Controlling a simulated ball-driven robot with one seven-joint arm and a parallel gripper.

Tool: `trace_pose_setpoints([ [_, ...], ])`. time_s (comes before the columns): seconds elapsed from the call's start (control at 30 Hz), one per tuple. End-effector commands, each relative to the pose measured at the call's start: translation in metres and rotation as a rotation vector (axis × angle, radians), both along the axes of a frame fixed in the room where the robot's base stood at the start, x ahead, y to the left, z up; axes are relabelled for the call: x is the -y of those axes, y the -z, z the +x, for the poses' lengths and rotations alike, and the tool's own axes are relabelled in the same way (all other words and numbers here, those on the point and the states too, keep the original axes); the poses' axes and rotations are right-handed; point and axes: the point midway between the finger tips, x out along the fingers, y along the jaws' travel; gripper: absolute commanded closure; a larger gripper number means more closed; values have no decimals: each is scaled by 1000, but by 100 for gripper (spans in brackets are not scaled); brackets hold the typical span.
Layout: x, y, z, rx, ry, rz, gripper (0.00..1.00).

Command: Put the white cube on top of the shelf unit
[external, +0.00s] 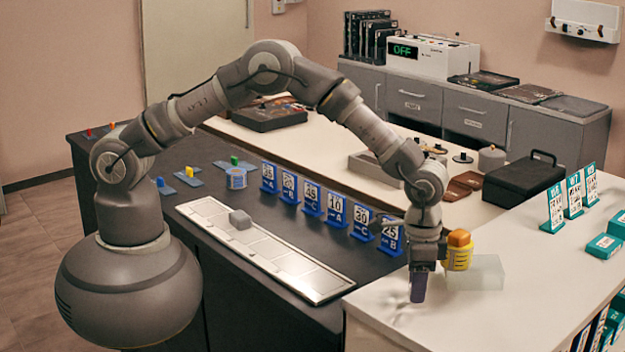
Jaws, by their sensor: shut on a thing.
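My gripper (419,287) points down at the near left corner of the white-topped shelf unit (540,300), close to its top. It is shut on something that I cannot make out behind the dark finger. A pale, see-through-looking block (476,272) shows just right of my gripper on the unit's top; I cannot tell whether it is the white cube. A yellow round container (457,259) with an orange block (459,238) on it shows beside my wrist. A light grey block (240,219) lies on the metal strip (290,262) on the dark table.
Blue number cards (335,210) stand in a row along the dark table. Teal cards (573,195) and teal boxes (604,245) are on the unit's right part. A black case (523,180) stands behind the unit's top. The unit's front middle is clear.

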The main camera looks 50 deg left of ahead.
Motion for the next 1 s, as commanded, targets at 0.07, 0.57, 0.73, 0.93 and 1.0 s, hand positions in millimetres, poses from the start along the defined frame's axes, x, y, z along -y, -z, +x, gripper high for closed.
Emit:
trace_pose_setpoints([
  [0.07, 0, 14, 0, -1, -1, 1, 98],
  [0.57, 0, 17, 0, 1, -1, -1, 44],
  [0.73, 0, 17, 0, 1, -1, -1, 44],
  [0.93, 0, 8, 0, 1, -1, -1, 44],
  [1.0, 0, -3, 0, 1, -1, -1, 44],
])
